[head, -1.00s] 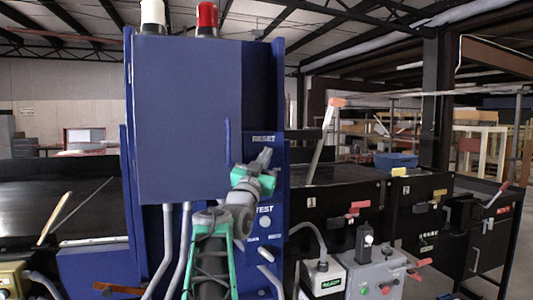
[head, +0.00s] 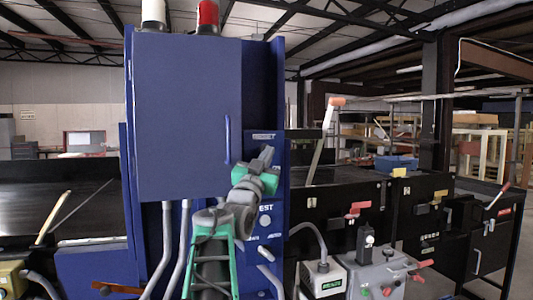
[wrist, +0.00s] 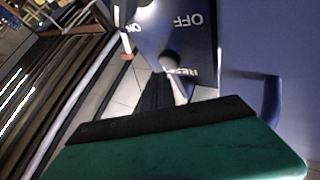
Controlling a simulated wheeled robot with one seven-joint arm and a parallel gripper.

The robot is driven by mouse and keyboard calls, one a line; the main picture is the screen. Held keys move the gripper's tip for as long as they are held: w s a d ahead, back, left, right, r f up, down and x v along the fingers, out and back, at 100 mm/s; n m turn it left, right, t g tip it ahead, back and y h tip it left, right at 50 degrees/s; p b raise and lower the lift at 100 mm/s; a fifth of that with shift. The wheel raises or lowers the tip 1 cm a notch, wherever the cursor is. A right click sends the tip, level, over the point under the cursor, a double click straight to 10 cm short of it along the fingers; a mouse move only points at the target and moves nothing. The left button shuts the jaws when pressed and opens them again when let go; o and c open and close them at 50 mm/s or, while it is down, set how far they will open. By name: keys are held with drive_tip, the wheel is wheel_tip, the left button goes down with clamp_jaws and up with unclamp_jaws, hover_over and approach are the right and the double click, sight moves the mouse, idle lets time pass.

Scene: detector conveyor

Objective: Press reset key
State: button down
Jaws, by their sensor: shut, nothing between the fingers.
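The blue cabinet (head: 185,110) stands in the middle of the head view. Its narrow right-hand panel carries the RESET label (head: 263,135), with my gripper (head: 267,153) just below it. The gripper hides the reset key in the head view. In the wrist view a round grey key (wrist: 169,62) shows beside the RESET lettering (wrist: 181,71), which appears upside down. My gripper (wrist: 167,78) is shut and empty, with its tips close to this key. I cannot tell whether they touch it.
A TEST key (head: 265,221) sits lower on the same panel, below my wrist. OFF lettering (wrist: 188,20) shows beyond the key in the wrist view. A grey control box (head: 375,275) and black machines with red levers (head: 356,209) stand to the right.

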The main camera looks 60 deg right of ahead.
drive_tip(key=s+a+b, duration=0.3)
drive_tip(key=b, duration=0.1)
drive_tip(key=shift+s+a+b, duration=0.25)
drive_tip(key=shift+s+b, duration=0.05)
drive_tip(key=shift+b, duration=0.05)
drive_tip(key=shift+s, duration=0.1)
idle(0.6)
